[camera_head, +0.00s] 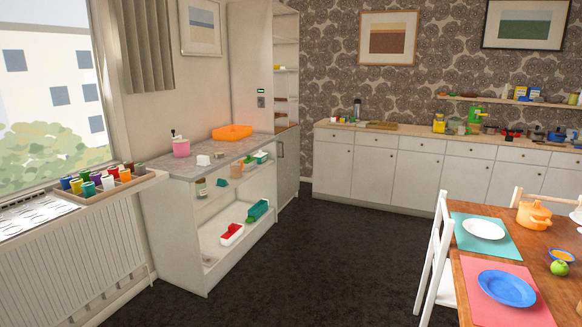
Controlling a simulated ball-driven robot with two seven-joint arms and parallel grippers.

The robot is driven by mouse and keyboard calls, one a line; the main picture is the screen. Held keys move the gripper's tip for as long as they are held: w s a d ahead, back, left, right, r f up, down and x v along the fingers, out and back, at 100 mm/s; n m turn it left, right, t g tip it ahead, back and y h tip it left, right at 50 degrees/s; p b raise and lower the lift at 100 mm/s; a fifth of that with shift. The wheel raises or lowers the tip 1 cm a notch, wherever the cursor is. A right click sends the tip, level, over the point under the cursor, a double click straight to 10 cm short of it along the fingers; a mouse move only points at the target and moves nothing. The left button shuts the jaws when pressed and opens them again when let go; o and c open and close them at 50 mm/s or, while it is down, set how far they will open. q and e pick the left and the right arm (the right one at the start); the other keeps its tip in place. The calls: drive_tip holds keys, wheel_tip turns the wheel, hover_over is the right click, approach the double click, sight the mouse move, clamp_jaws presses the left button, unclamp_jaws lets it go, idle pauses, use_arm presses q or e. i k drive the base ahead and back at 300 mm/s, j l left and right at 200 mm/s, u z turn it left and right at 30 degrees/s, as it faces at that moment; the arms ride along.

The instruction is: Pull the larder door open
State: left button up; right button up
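A tall white cabinet (251,60), which looks like the larder, stands in the back left corner beyond the grey counter. Its upper front is open and shows shelves with a few small items. Below them is a grey door panel (288,168) with a small dark handle (281,150) near its left edge. The panel appears closed, seen at a steep angle, and the counter end hides part of it. I cannot tell for certain that this panel is the larder door. Neither of my grippers shows in this view.
White base cabinets (417,182) line the back wall. A dining table (471,268) and white chair (436,262) stand right. The dark floor (320,255) between is clear.

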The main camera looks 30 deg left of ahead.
sight(289, 144)
drive_tip(key=i+j+u, duration=0.4)
drive_tip(key=i+j, duration=0.3)
drive_tip(key=i+j+u, duration=0.2)
drive_tip(key=i, duration=2.5)
drive_tip(key=i+z, duration=0.2)
drive_tip(key=i, duration=1.9)
drive_tip(key=i+l, duration=0.05)
drive_tip(key=l, duration=0.05)
